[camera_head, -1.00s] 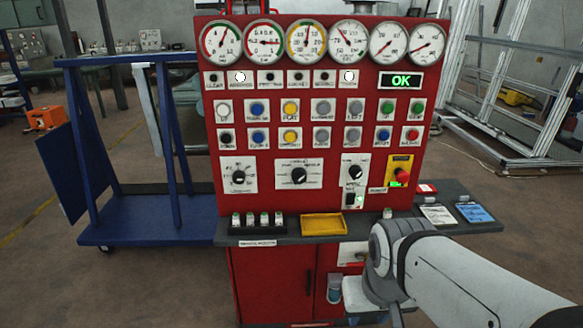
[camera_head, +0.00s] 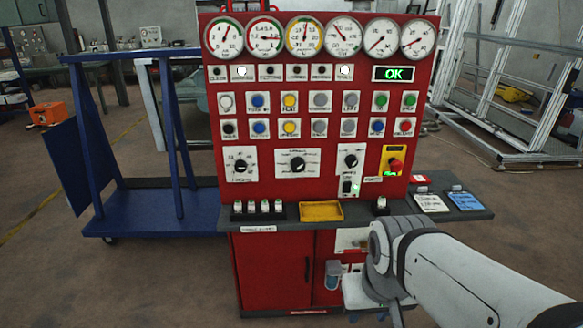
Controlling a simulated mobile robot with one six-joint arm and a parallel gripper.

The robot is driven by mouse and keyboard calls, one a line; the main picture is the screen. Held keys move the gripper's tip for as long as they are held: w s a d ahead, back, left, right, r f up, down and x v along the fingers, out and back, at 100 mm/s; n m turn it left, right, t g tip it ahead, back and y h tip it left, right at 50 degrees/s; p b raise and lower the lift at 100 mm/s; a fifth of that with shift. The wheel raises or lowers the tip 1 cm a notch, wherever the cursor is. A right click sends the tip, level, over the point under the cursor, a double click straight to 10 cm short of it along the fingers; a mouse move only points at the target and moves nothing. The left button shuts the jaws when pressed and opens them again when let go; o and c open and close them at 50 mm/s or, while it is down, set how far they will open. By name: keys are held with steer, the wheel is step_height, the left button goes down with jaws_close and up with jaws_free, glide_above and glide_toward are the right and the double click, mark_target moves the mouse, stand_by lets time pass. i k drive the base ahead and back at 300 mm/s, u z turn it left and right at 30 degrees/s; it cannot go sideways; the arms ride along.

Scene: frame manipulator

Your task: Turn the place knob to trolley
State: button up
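A red control panel (camera_head: 280,188) stands upright in front of me. It carries three black rotary knobs on white plates: a left knob (camera_head: 240,165), a middle knob (camera_head: 298,163) and a right knob (camera_head: 351,160). Their printed labels are too small to read, so I cannot tell which is the place knob or which setting is trolley. My arm reaches in from the lower right, below and right of the knobs and apart from them. My gripper cannot be made out in this view.
A yellow tray (camera_head: 321,211) and small items sit on the panel's grey shelf (camera_head: 290,218). A red emergency button (camera_head: 395,164) is right of the knobs. A blue trolley (camera_head: 150,225) stands left, a metal frame (camera_head: 480,130) right. Floor between is clear.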

mark_target(298, 165)
steer(key=u, duration=0.55)
steer(key=i, duration=0.85)
